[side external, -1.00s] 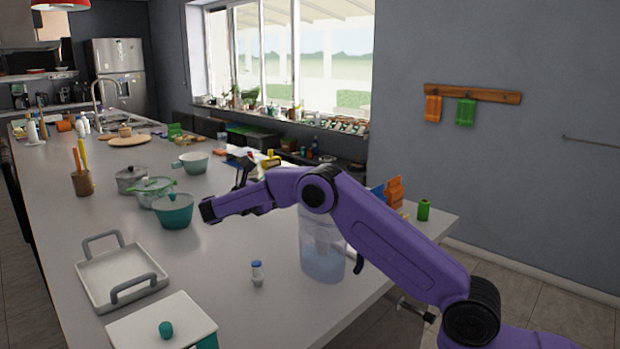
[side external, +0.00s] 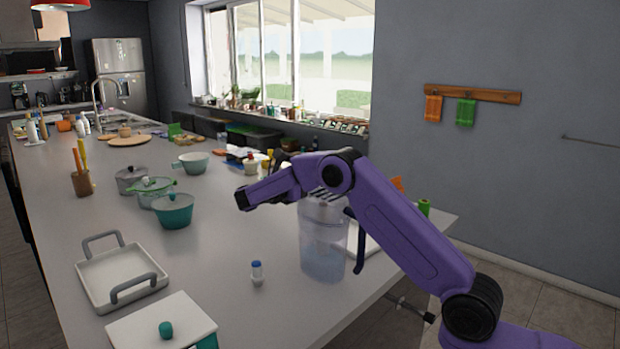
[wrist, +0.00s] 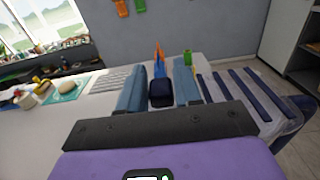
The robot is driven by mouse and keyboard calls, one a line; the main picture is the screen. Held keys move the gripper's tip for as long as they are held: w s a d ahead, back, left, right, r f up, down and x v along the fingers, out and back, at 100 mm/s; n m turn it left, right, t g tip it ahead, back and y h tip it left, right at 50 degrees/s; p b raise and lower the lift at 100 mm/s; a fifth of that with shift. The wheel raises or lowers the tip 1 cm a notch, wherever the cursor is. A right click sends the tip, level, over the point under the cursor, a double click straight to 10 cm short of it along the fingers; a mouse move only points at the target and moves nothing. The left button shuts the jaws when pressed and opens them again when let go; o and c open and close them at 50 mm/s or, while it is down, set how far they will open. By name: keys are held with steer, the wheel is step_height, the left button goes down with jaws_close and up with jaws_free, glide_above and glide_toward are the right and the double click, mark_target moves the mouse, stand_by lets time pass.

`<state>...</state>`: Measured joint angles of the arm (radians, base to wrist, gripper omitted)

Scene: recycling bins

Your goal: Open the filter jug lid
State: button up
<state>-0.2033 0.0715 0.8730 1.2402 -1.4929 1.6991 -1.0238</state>
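The filter jug (side external: 325,245) stands upright on the counter in the side external view. It is clear, with a dark blue handle (side external: 360,245) on its right. My arm hides much of its top. Pale slats show at the jug's upper edge. In the wrist view, my gripper (wrist: 159,75) has its two blue-grey fingers apart. Slatted surfaces show on both sides, dark blue slats (wrist: 245,88) at the right.
A small blue-capped bottle (side external: 257,273) stands left of the jug. A white tray (side external: 120,277), a teal pot (side external: 174,211) and a white lidded box (side external: 150,322) are farther left. A green cylinder (side external: 424,207) stands near the counter's right edge. The counter between jug and pots is mostly clear.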

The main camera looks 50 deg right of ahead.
jaws_close()
steer(key=shift+s+r+m, duration=0.2)
steer(key=shift+r+m, duration=0.25)
steer(key=shift+r, duration=0.05)
steer(key=shift+s+r+m, duration=0.15)
steer(key=shift+r+m, duration=0.3)
steer(key=shift+r, duration=0.05)
steer(key=s+r+m, duration=0.2)
steer(key=r+m, duration=0.2)
steer(key=shift+s+r, duration=0.1)
steer(key=shift+s, duration=0.3)
steer(key=s+r+m, duration=0.1)
steer(key=s+m, duration=1.4)
steer(key=s, duration=0.2)
steer(key=shift+a, duration=0.2)
steer(key=shift+s, duration=0.1)
